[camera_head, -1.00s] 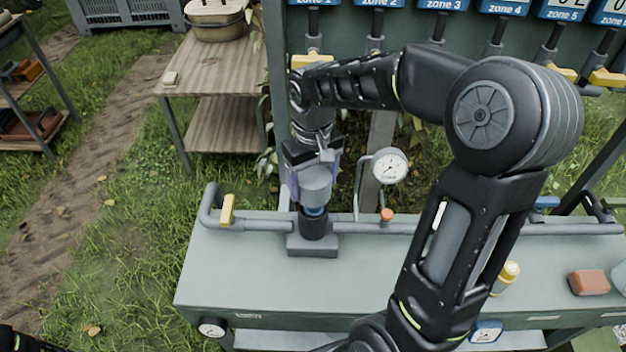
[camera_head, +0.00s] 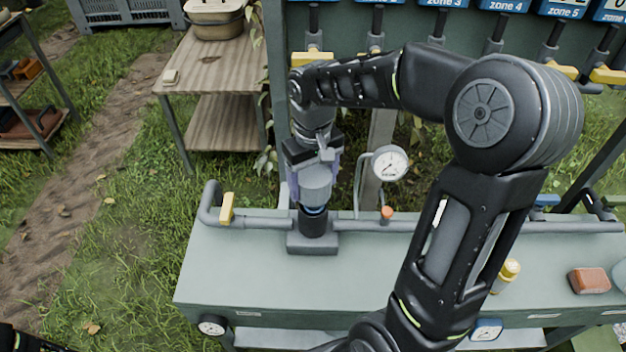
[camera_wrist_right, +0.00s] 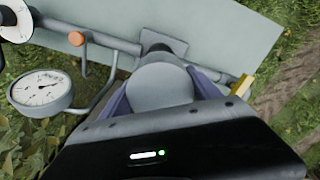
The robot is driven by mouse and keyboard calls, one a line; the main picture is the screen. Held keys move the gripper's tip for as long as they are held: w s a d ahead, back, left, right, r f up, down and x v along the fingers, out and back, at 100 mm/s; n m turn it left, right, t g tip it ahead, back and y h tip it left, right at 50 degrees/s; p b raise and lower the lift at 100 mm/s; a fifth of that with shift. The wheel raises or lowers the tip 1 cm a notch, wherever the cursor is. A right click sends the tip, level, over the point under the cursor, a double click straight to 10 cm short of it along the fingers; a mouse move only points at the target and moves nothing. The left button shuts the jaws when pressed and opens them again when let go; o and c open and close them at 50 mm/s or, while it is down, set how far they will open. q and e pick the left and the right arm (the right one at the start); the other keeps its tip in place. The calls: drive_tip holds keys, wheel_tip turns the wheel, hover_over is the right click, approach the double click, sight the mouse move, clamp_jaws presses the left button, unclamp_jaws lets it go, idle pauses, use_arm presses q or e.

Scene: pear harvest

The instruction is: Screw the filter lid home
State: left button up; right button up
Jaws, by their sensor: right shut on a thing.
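The filter lid (camera_head: 316,181) is a grey cap on top of the dark filter housing (camera_head: 313,226), with a blue band showing between them. The housing stands on a square grey base on the green bench. My right gripper (camera_head: 315,178) reaches down from above and is shut on the lid, a finger on each side. In the right wrist view the grey lid (camera_wrist_right: 160,88) sits between the two bluish fingers. The lid's seat on the housing is mostly hidden there. Of my left arm only a dark piece shows at the bottom left corner, and its gripper is not in view.
A grey pipe runs along the bench (camera_head: 250,270), with a yellow lever (camera_head: 226,208) left of the housing. A pressure gauge (camera_head: 390,162) and an orange knob (camera_head: 387,213) stand close on the right. A yellow-capped bottle (camera_head: 507,274) and a brown block (camera_head: 589,281) lie further right.

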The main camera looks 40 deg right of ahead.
drive_tip(key=shift+f+b, duration=2.45)
drive_tip(key=shift+f, duration=0.85)
idle(2.9)
drive_tip(key=o, duration=1.5)
drive_tip(key=shift+c, duration=0.2)
drive_tip(key=shift+w+r, duration=0.1)
drive_tip(key=shift+r, duration=0.25)
wheel_tip(320, 180, up, 7)
drive_tip(key=shift+r, duration=0.1)
